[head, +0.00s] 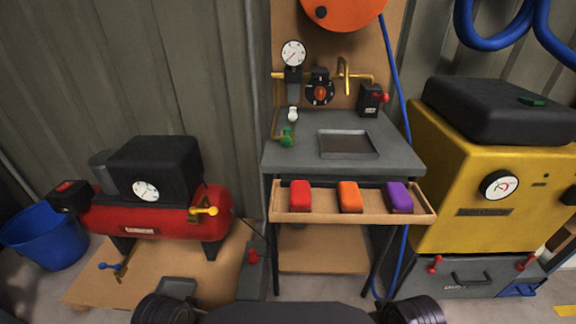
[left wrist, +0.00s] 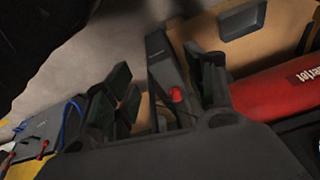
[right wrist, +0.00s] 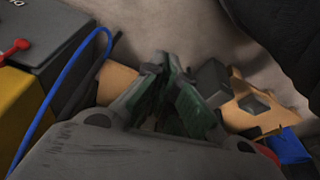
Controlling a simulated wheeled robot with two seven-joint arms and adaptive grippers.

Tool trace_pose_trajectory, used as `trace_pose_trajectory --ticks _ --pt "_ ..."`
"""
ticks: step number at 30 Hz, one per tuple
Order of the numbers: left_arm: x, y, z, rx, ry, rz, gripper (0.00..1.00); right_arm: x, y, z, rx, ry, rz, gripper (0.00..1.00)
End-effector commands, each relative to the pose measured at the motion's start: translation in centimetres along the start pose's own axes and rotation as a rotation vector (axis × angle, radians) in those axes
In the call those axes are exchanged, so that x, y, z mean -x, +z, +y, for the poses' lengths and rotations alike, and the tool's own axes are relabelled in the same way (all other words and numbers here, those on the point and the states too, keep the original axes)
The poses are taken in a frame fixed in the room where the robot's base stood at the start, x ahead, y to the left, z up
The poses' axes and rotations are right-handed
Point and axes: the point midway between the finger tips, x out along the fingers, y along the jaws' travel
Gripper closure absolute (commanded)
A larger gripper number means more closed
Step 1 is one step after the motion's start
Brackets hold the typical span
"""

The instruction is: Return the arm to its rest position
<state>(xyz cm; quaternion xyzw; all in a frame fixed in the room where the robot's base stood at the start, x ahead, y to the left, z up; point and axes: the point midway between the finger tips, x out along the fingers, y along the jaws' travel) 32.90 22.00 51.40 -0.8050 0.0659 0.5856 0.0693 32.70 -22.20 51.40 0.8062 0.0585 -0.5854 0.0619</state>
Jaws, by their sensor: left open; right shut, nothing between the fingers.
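My left gripper (left wrist: 160,84) shows in the left wrist view with its dark-padded fingers spread apart and nothing between them. A grey pedal-like part with a red knob lies beyond the fingers. My right gripper (right wrist: 166,88) shows in the right wrist view with its green-padded fingers together and empty, above the floor and a tan board. In the head view neither gripper shows; only dark rounded parts of my own body are at the bottom edge.
A grey workbench (head: 290,153) stands in the middle, its tan shelf (head: 322,216) holding red, orange and purple blocks. A red compressor (head: 215,217) and blue bucket (head: 44,245) are left. A yellow machine (head: 450,180) stands right. A blue hose (head: 399,95) hangs beside the bench.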

Motion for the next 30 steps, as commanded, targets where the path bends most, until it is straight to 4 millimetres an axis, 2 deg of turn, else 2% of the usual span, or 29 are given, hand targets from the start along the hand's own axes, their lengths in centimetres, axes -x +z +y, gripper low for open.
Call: trace_pose_trajectory --ticks 14,30 --pt "-0.6 -0.2 -0.2 0.021 -0.005 -0.01 0.45 -0.7 -0.5 0.1 0.0 0.001 -0.011 1.0" --pt "-3.1 -0.5 -0.1 0.018 0.0 -0.036 0.45 -3.2 -0.7 -0.1 0.003 -0.003 -0.037 1.0"
